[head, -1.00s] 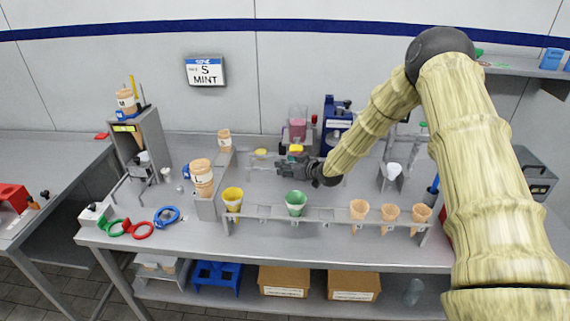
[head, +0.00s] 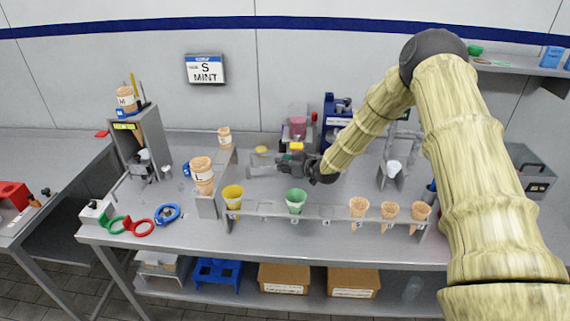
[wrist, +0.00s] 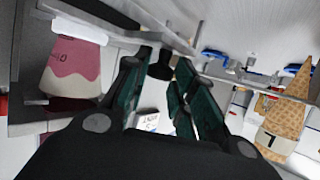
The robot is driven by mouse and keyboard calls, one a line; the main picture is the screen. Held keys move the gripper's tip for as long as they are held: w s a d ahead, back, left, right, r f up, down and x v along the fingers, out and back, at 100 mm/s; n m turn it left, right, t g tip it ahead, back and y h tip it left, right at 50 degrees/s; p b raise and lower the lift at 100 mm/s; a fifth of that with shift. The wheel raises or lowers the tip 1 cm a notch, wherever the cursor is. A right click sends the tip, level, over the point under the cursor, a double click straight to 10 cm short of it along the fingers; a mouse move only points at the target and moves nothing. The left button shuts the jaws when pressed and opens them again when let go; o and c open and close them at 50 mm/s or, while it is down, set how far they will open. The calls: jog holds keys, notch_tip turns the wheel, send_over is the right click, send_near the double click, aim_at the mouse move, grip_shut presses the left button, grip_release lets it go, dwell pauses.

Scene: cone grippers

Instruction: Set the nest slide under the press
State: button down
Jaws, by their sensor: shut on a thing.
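My gripper (head: 282,163) is low over the middle of the bench, behind the cone rail, with its fingers pointing left. In the wrist view its dark green fingers (wrist: 160,85) are closed in around a black knob (wrist: 160,64) at their tips. The knob appears to sit on a metal part, which I cannot clearly make out as the nest slide. A blue machine (head: 337,120) stands behind my gripper at the back of the bench. I cannot tell which is the press.
A pink container (head: 298,125) stands close behind my gripper. Colored rings (head: 142,226) lie at the front left.

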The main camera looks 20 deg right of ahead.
jog(key=s+d+b, duration=0.1)
jog(key=s+d, duration=0.1)
jog(key=d, duration=0.5)
jog(key=s+d, duration=0.3)
jog(key=d, duration=0.4)
jog(key=shift+s+b, duration=0.3)
jog(key=shift+b, duration=0.1)
jog(key=shift+d, duration=0.2)
jog(key=c, duration=1.5)
grip_release()
jog(key=o, duration=0.3)
jog(key=shift+s+d, duration=0.15)
jog(key=shift+s, duration=0.05)
jog(key=v, duration=1.1)
jog(key=shift+s+r, duration=0.25)
jog(key=shift+s, duration=0.1)
jog(key=shift+d, duration=0.1)
